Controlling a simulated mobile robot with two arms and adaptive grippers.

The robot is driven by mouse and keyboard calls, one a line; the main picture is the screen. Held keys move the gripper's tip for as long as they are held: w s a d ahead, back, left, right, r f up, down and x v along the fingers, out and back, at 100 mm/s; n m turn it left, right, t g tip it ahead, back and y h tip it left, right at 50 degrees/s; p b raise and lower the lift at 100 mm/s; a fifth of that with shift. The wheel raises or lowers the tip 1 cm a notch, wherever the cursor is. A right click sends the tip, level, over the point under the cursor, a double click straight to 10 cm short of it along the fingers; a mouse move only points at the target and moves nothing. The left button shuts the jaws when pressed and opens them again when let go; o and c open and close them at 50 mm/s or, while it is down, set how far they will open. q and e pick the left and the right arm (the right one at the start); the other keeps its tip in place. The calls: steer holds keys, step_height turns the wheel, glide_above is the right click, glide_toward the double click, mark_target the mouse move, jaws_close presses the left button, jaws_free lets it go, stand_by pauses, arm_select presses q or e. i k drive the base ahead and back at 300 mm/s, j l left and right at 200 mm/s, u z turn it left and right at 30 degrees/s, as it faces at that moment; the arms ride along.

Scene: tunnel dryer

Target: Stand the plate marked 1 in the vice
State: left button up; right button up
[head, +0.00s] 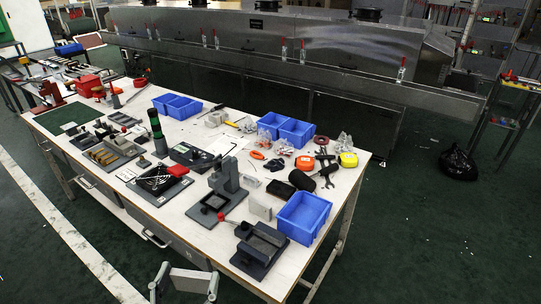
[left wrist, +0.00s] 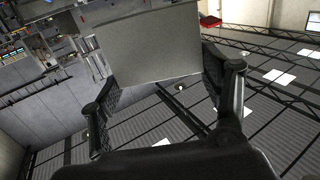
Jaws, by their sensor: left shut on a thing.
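My left gripper (head: 186,272) is at the bottom edge of the head view, in front of the table's near side. It is shut on a plain grey plate (head: 190,284), with one finger at each side. In the left wrist view the plate (left wrist: 150,45) sticks out past the fingers, tilted. No mark 1 can be read on its visible face. A dark grey vice-like fixture (head: 262,245) stands at the table's near right corner, apart from the plate. Its jaws are too small to make out. My right gripper is not in view.
Tools and more bins crowd the white table (head: 190,220). The green floor (head: 440,245) at right is mostly clear.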

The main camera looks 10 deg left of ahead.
mark_target(263, 246)
steer(key=i+l+u, duration=0.4)
steer(key=l, duration=0.15)
steer(key=l+u, duration=0.2)
steer(key=i+l+u, duration=0.2)
steer(key=l, duration=0.2)
steer(key=i+l, duration=0.1)
steer(key=l, duration=0.3)
steer(key=i+l, duration=0.15)
steer(key=l, duration=0.25)
steer(key=i+l, duration=0.1)
steer(key=l, duration=0.3)
steer(key=i+l+u, duration=0.1)
steer(key=l, duration=0.3)
steer(key=i+l, duration=0.15)
steer(key=l, duration=0.25)
steer(key=i+l, duration=0.1)
steer(key=l, duration=0.3)
